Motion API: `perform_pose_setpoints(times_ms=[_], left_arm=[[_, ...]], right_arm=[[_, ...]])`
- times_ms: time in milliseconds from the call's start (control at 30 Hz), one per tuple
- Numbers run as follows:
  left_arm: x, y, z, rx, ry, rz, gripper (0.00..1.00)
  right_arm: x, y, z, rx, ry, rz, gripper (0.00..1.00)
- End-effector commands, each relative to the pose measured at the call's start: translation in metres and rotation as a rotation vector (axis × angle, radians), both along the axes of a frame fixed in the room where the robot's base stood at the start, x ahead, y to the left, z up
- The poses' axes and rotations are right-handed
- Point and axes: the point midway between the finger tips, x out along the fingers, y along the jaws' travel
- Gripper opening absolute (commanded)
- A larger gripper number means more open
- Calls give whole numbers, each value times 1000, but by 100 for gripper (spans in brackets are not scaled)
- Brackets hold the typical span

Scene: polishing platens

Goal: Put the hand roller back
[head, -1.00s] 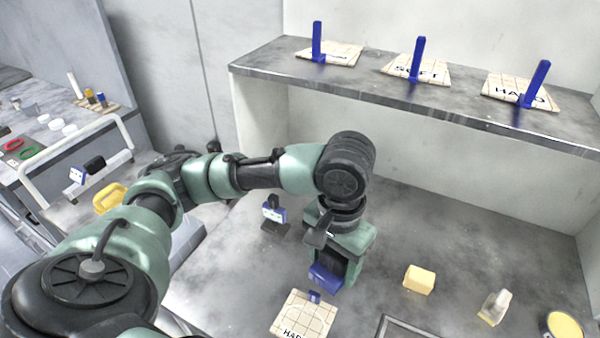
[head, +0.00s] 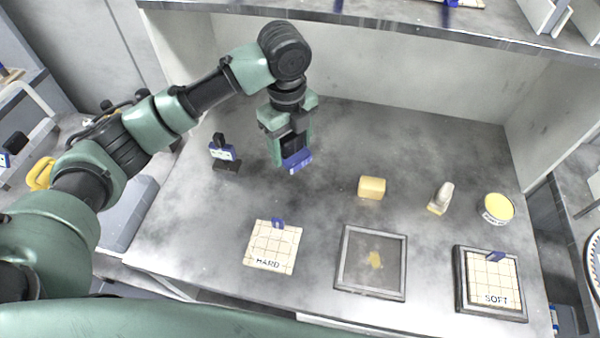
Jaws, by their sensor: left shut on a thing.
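My left gripper (head: 293,153) points down above the back left part of the grey worktop. It is shut on a blue piece, which looks like the hand roller (head: 298,161); its jaws hide most of it. The piece appears to be held above the worktop, but the exact gap is hard to tell. A small black stand with a blue and white plate (head: 223,153) is on the worktop to the left of the gripper. My right gripper is not in view.
A yellow block (head: 372,188), a pale brush-like piece (head: 440,198) and a yellow-topped tin (head: 497,208) are right. A shelf (head: 400,27) hangs behind.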

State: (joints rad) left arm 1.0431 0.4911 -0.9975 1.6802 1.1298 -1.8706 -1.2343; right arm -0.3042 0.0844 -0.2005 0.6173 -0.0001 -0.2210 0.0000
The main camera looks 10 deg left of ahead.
Motion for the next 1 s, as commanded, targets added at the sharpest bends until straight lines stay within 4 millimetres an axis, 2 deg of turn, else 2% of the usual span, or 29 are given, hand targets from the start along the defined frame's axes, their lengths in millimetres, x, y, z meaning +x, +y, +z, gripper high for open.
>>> perform_pose_setpoints(times_ms=[100, 333, 467, 700, 1000], left_arm=[[11, -8, 0, 5, -5, -229, 24], [22, -14, -3, 15, -6, -488, 24], [23, -14, -15, 18, -3, -527, 24], [23, -14, -56, 18, -5, -530, 24], [22, -14, -86, 17, -3, -528, 24]], right_arm=[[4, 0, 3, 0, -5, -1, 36], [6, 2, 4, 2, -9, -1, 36], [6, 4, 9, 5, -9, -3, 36], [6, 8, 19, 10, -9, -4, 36], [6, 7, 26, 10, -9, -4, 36]])
